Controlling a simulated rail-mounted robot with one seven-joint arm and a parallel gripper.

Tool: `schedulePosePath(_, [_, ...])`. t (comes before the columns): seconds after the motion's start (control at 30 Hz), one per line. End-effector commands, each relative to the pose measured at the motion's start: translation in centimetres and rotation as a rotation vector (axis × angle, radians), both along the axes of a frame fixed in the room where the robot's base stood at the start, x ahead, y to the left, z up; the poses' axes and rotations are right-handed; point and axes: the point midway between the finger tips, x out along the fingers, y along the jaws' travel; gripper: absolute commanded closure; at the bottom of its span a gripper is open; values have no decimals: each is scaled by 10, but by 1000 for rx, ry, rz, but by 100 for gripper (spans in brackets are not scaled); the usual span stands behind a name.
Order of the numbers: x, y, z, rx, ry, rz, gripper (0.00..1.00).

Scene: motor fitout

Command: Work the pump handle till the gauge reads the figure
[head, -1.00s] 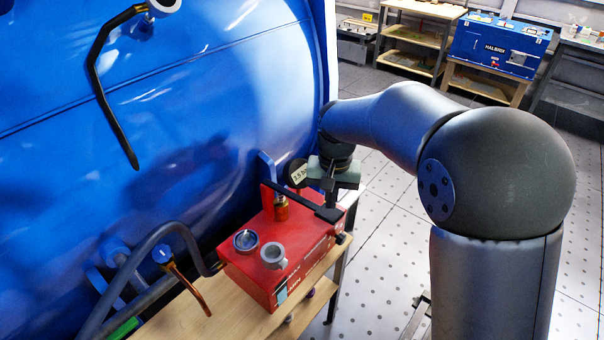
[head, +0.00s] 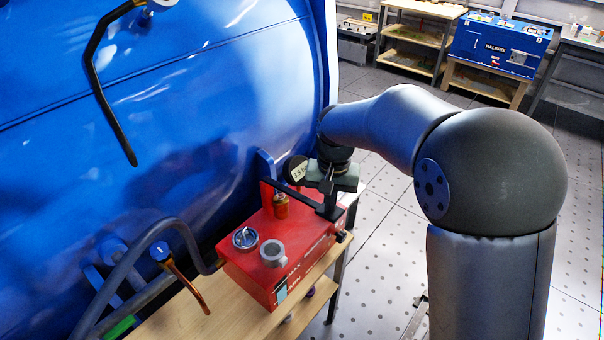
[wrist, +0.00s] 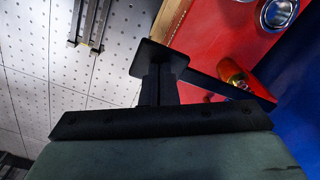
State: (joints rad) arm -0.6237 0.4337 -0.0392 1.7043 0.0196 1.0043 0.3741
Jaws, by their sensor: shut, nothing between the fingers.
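The red pump box (head: 272,262) stands on a wooden bench against the blue tank. Its dark handle (head: 305,196) runs from a brass post (head: 281,205) toward the box's right end. My gripper (head: 331,208) is shut, pointing down at the handle's free end; whether it touches is unclear. In the wrist view my gripper (wrist: 158,65) has its fingers together beside the dark handle (wrist: 232,88), and the brass post (wrist: 233,72) shows beyond. A round gauge (head: 245,238) sits on the box top; its reading is too small to tell. A dark tag with a light figure (head: 298,170) stands behind the handle.
A grey ring-shaped fitting (head: 273,252) is on the box top beside the gauge. A dark hose (head: 150,255) curves along the tank (head: 180,120) at left. A copper-coloured lever (head: 185,280) hangs over the bench (head: 180,318). The tiled floor at right is open.

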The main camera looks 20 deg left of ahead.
Motion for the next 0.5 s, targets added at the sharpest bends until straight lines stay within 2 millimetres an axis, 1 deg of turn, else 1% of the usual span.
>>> schedulePosePath(0.03, [0,1,-11,0,1,0,100])
schedulePosePath(0.5, [2,7,-62,0,0,0,100])
